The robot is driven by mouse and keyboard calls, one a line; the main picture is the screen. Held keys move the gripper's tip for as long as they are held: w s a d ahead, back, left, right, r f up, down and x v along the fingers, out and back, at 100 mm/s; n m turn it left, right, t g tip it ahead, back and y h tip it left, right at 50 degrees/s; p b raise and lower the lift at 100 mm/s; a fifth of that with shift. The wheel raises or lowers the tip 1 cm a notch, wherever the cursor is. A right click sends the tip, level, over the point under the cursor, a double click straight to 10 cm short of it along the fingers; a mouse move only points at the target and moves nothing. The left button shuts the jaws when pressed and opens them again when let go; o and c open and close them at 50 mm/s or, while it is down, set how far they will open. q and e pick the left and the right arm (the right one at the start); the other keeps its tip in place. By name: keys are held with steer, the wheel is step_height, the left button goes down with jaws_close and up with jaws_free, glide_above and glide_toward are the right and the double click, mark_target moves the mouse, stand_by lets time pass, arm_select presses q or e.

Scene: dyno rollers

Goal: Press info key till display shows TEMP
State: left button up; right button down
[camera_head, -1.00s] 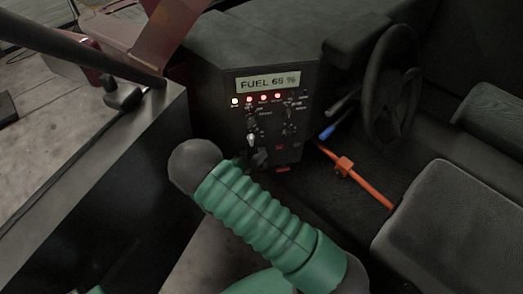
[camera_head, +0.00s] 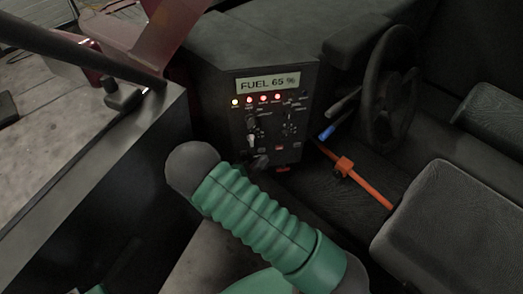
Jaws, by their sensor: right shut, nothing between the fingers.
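The dark control panel (camera_head: 222,122) stands in the middle of the view. Its display (camera_head: 268,83) reads "FUEL 65 %". My green right forearm hides what lies below. I cannot tell whether the fingertips touch a key. My left gripper is not in view.
A steering wheel (camera_head: 388,88) and a blue-tipped lever (camera_head: 327,132) are right of the panel. An orange lever (camera_head: 345,167) slants towards the dark seat (camera_head: 450,220). A dark ledge (camera_head: 110,160) runs along the left.

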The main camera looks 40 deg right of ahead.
steer(key=s+a, duration=0.1)
steer(key=s, duration=0.1)
steer(key=s+a, duration=0.1)
steer(key=s, duration=0.1)
steer(key=shift+a+p, duration=0.2)
steer(key=shift+p, duration=0.15)
steer(key=shift+w, duration=0.15)
stand_by(0.3)
steer(key=w+a+n+t+y, duration=0.3)
steer(key=w+a+n+y, duration=0.4)
steer(key=w+a+y, duration=0.1)
steer(key=s+a+r+n+y, duration=0.2)
steer(key=a+r+n+y, duration=0.25)
steer(key=a+n, duration=0.3)
steer(key=s+r+n+g+y+p, duration=0.15)
steer(key=s+r+n+g, duration=0.35)
steer(key=s+n, duration=0.8)
steer(key=w+d+p+v, duration=0.1)
steer(key=w+p+v, duration=0.1)
steer(key=p+v, duration=1)
steer(key=shift+d+r+m+y, duration=0.2)
steer(key=shift+r+m+y, duration=0.2)
steer(key=shift+r+m, duration=0.05)
